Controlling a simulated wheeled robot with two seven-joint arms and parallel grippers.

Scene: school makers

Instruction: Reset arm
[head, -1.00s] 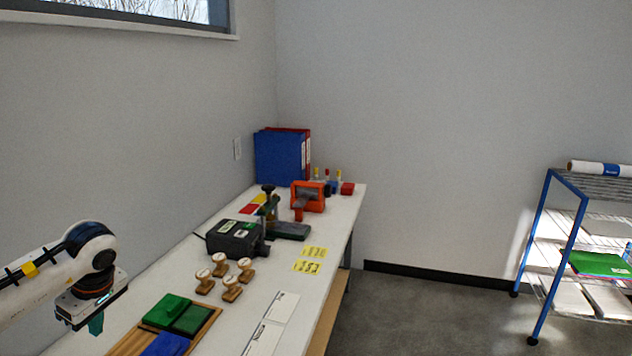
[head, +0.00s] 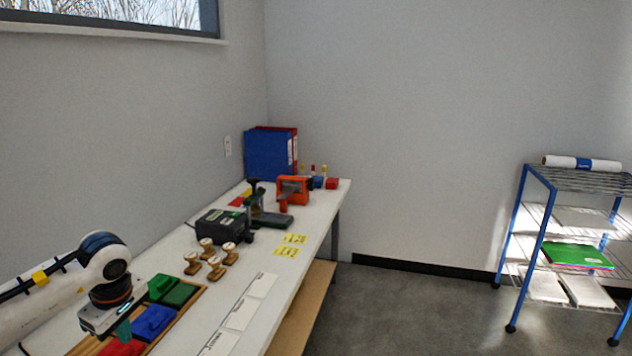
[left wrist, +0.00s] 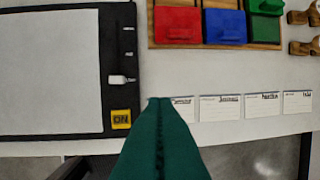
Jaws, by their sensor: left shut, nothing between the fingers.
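My left arm comes in from the left in the head view. Its gripper (head: 124,331) is above the near part of the white table (head: 276,257), close to a wooden tray with coloured pads. In the left wrist view the green fingers (left wrist: 158,105) are pressed together with nothing between them. Below them are the table's front edge and a row of white labels (left wrist: 221,107). My right gripper is not in view.
The wooden tray holds red (left wrist: 178,25), blue (left wrist: 225,27) and green pads. A black-framed board (left wrist: 119,60) lies beside it. Wooden stamps (head: 216,268), a black machine (head: 222,226) and an orange device (head: 294,189) stand farther back. A blue wire rack (head: 544,237) stands right; the floor between is clear.

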